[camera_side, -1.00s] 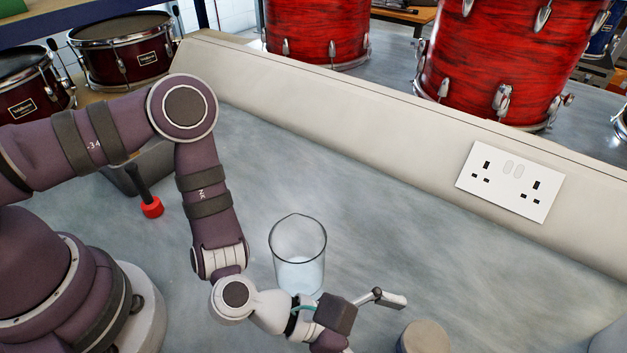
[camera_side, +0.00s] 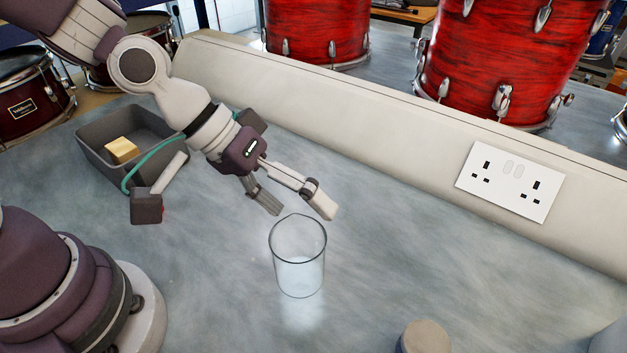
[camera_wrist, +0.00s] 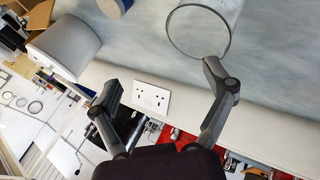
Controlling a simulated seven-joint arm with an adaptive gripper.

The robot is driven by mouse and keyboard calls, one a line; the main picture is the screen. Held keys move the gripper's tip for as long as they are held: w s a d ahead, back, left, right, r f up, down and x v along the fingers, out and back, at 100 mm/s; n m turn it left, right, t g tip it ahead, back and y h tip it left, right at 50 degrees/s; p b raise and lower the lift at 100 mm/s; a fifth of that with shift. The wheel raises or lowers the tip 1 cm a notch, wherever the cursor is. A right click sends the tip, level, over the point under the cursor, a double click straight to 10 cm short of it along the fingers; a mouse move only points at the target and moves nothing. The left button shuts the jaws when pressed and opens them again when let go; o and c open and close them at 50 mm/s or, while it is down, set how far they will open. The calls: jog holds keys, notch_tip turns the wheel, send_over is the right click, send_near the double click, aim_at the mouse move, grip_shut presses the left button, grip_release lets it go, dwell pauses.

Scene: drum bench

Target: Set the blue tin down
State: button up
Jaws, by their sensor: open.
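A short round tin with a tan top (camera_side: 425,338) stands on the bench at the bottom edge of the side view, partly cut off. In the wrist view its blue side (camera_wrist: 127,4) shows at the top edge, so I take it for the blue tin. My gripper (camera_side: 297,204) is open and empty. It is in the air above and behind the clear glass beaker, well apart from the tin. In the wrist view the open fingers (camera_wrist: 161,90) have nothing between them.
The clear beaker (camera_side: 298,262) stands upright below my fingertips. A grey bin (camera_side: 97,150) with a yellow block (camera_side: 121,150) is at left. A grey cylinder (camera_side: 611,338) is at the right edge. A raised trunking with a socket (camera_side: 510,181) and red drums (camera_side: 490,60) lie behind.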

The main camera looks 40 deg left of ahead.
jog(key=s+a+r+y, duration=0.2)
jog(key=a+r+y, duration=0.1)
jog(key=a, duration=0.5)
jog(key=s+a+r+t+y, duration=0.1)
jog(key=s+a+r+y, duration=0.2)
jog(key=a, duration=0.4)
jog(key=shift+s+a+r+m+t+y, duration=0.3)
jog(key=shift+a+r+m, duration=0.1)
jog(key=shift+r, duration=0.2)
